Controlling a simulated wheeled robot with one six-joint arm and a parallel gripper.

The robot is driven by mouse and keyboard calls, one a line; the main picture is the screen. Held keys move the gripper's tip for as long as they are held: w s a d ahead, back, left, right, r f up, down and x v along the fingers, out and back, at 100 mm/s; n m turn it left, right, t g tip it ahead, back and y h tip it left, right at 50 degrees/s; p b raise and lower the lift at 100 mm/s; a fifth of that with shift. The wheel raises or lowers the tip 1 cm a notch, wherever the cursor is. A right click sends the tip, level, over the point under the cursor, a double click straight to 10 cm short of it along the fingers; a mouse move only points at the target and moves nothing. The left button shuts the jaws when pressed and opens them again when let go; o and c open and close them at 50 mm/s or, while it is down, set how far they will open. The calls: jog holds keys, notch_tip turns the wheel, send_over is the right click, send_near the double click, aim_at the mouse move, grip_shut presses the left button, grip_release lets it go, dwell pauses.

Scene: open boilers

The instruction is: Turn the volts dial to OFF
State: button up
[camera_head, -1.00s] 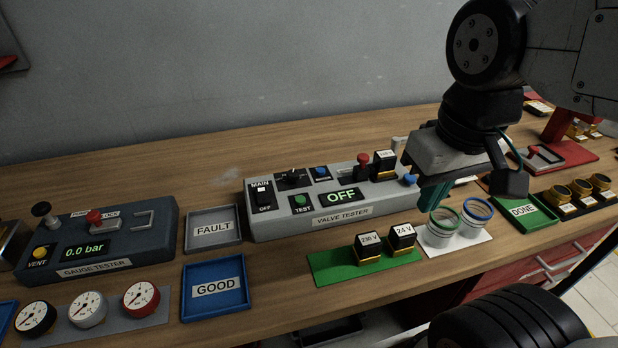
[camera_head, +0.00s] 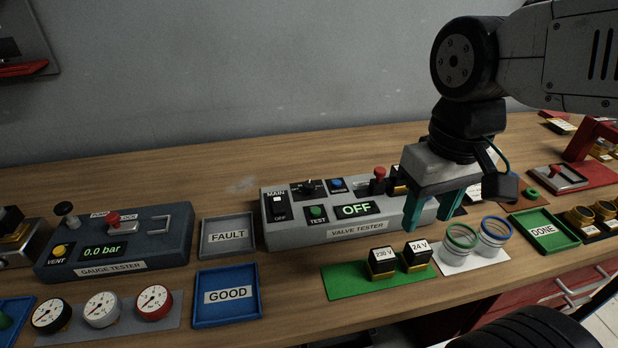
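The grey valve tester (camera_head: 345,233) stands on the bench in the middle of the view. Its small black dial (camera_head: 309,187) sits at the top left of the panel, between the MAIN switch (camera_head: 279,207) and a blue button (camera_head: 337,185); its markings and setting are too small to read. The lit display (camera_head: 357,209) reads OFF. My gripper (camera_head: 427,213) hangs fingers down over the tester's right end, right of the dial. Its two teal fingers are apart, with nothing seen between them. It hides part of the tester's right end.
A red knob (camera_head: 379,173) and a black valve block (camera_head: 399,181) stand on the tester near my gripper. Coils marked 230 V (camera_head: 382,262) and 24 V (camera_head: 418,255) sit on a green mat in front. The FAULT tray (camera_head: 228,252) lies left. Bench behind the tester is clear.

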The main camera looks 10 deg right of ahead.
jog(key=w+a+f+m+g, duration=0.15)
jog(key=w+a, duration=0.25)
jog(key=w, duration=0.4)
jog(key=w+a+m, duration=0.2)
jog(key=w+a, duration=0.3)
jog(key=w, duration=0.2)
jog(key=m+t, duration=0.1)
jog(key=m, duration=0.3)
send_over(309, 184)
jog(key=shift+s+r, duration=0.15)
jog(key=shift+r, duration=0.1)
jog(key=shift+w+r+m, duration=0.2)
jog(key=shift+r+m, duration=0.1)
jog(key=shift+m, duration=0.35)
jog(key=shift+f+m, duration=0.35)
jog(key=shift+m, duration=0.05)
notch_tip(309, 184, down, 7)
jog(key=shift+f, duration=0.15)
jog(key=c, duration=1)
